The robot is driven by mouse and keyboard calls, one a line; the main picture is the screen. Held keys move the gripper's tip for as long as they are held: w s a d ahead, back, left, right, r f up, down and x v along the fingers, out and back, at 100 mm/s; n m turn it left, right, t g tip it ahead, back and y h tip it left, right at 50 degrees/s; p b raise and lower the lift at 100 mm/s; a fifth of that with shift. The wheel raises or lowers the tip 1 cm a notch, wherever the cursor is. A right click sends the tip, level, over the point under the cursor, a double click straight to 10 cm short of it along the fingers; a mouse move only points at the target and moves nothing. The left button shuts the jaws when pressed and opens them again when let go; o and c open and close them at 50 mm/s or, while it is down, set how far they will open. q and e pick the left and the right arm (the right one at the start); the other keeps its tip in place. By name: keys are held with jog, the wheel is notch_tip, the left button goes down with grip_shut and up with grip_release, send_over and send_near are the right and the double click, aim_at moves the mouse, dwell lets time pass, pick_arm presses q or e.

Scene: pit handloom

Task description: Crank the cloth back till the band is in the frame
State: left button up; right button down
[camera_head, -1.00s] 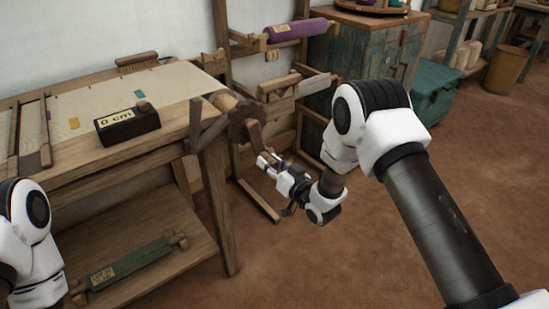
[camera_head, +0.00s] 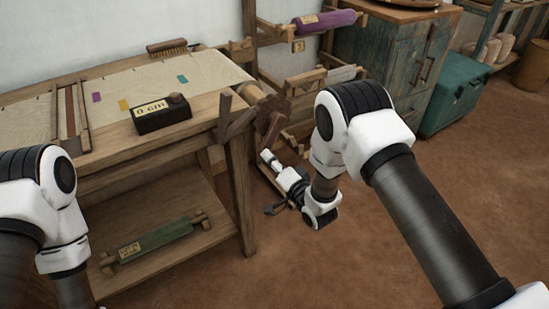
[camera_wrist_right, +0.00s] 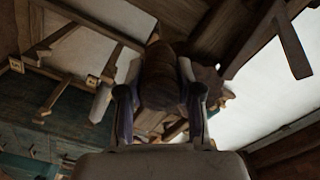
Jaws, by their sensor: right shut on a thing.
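The pale cloth (camera_head: 150,80) lies along the loom top, with purple, yellow and green tags on it. Two wooden bars (camera_head: 82,120) cross it at the left, and a reddish-brown strip (camera_head: 70,110) shows between them. A dark counter box (camera_head: 163,114) reading "0 cm" stands at the cloth's near edge. The wooden crank (camera_head: 272,122) is at the loom's right end. My right gripper (camera_head: 267,157) is at its lower side. In the right wrist view its fingers are shut around the brown wooden handle (camera_wrist_right: 162,78). My left arm shows at lower left; its gripper is out of view.
A brush (camera_head: 166,46) lies at the back of the loom. A green roll (camera_head: 155,240) rests on the lower shelf. A purple roll (camera_head: 325,21) sits on a rack behind. A teal cabinet (camera_head: 380,50) and chest (camera_head: 450,100) stand at right. The floor in front is clear.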

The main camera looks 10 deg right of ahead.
jog(key=shift+a+r, duration=0.1)
jog(key=shift+a, duration=0.05)
dwell(0.3)
jog(key=c, duration=0.8)
grip_release()
jog(key=shift+o, duration=0.2)
jog(key=shift+s, duration=0.1)
jog(key=v, duration=1.1)
jog(key=shift+s, duration=0.4)
